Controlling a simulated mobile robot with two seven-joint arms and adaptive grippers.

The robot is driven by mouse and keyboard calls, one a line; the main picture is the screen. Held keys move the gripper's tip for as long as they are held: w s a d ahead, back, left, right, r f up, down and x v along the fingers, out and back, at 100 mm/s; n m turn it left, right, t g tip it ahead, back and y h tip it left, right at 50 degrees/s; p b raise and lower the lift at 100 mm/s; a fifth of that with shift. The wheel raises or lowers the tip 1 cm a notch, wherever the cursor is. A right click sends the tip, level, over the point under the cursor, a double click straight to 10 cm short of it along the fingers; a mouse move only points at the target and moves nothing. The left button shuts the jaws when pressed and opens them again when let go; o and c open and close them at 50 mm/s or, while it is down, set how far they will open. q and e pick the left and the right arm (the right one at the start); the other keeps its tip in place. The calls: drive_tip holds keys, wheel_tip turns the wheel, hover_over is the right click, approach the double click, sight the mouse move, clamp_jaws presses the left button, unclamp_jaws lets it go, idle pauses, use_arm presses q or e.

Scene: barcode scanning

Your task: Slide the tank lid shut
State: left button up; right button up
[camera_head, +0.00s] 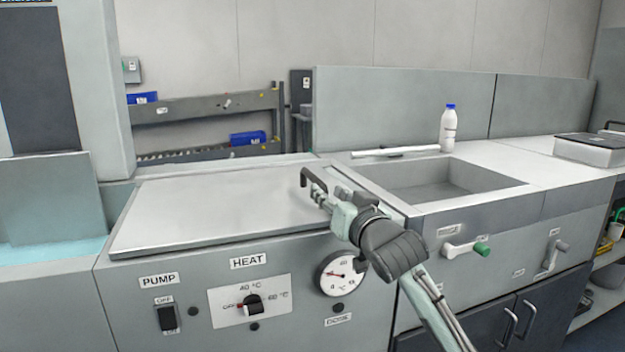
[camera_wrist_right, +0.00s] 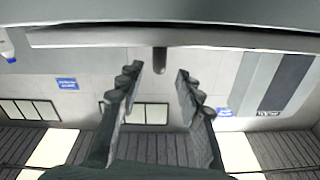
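The tank lid (camera_head: 215,205) is a flat grey panel lying over the top of the tank cabinet, left of centre in the head view. My right gripper (camera_head: 312,186) is over the lid's right end. In the right wrist view the right gripper (camera_wrist_right: 160,82) has its two dark fingers apart, with nothing held between them. A short dark peg (camera_wrist_right: 160,60) shows beyond the fingertips, roughly centred between them, below a long grey edge. I cannot tell whether the fingers touch the lid. My left gripper is not in view.
An open basin (camera_head: 440,182) lies right of the lid, with a white bottle (camera_head: 448,128) and a white bar (camera_head: 395,152) behind it. The cabinet front has a round dial (camera_head: 341,272) and a HEAT knob (camera_head: 251,305). Light-blue liquid (camera_head: 50,253) shows at far left.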

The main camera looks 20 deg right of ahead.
sight(318, 179)
drive_tip(key=w, duration=0.7)
drive_tip(key=shift+a+p, duration=0.1)
drive_tip(key=shift+p, duration=0.2)
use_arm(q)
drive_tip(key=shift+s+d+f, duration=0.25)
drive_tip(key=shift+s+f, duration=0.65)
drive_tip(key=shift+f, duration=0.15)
use_arm(e)
drive_tip(key=shift+w, duration=0.2)
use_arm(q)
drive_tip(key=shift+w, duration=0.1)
use_arm(e)
drive_tip(key=shift+c, duration=0.6)
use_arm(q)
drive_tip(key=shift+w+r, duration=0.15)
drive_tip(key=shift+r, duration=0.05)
use_arm(e)
clamp_jaws()
